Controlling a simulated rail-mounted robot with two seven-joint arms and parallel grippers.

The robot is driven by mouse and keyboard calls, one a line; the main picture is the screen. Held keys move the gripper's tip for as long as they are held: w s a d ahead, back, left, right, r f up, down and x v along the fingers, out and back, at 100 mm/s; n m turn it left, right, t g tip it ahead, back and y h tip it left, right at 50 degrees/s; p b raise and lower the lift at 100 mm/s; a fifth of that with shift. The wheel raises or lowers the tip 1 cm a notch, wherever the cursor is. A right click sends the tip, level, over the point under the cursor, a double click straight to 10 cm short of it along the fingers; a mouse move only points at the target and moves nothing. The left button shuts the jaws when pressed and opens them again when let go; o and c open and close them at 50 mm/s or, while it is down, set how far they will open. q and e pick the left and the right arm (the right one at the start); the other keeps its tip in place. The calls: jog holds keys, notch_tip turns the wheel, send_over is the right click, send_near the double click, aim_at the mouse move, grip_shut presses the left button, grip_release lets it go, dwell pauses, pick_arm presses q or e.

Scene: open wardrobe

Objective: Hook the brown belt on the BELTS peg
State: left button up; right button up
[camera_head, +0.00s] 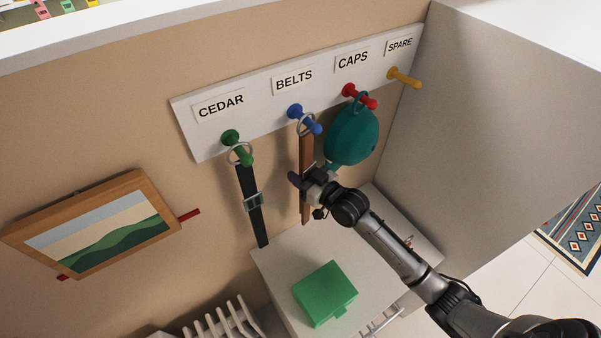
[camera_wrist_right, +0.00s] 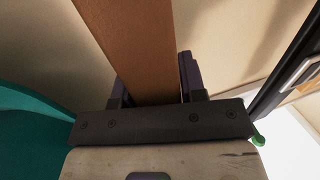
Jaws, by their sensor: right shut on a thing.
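The brown belt (camera_head: 306,153) hangs against the wall below the BELTS label (camera_head: 294,80). The ring at its top is around the blue peg (camera_head: 304,119) under that label. My right gripper (camera_head: 307,182) is shut on the lower part of the belt strap. In the right wrist view the strap (camera_wrist_right: 138,45) runs up from between the fingers (camera_wrist_right: 150,88). The strap's lower end shows below the gripper in the head view. My left gripper is not in view.
A black belt (camera_head: 250,205) hangs on the green peg (camera_head: 238,148) under CEDAR. A teal cap (camera_head: 352,135) hangs on the red peg (camera_head: 360,96), close right of the brown belt. The yellow peg (camera_head: 404,77) is empty. A green box (camera_head: 325,292) sits on a white cabinet (camera_head: 290,258) below.

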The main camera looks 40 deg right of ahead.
jog(key=o, duration=0.9)
jog(key=shift+o, duration=1)
jog(key=shift+s, duration=0.1)
jog(key=s+d+b, duration=0.1)
jog(key=s+d, duration=0.1)
jog(key=s, duration=1.1)
jog(key=shift+s+d, duration=0.2)
jog(key=shift+d, duration=0.05)
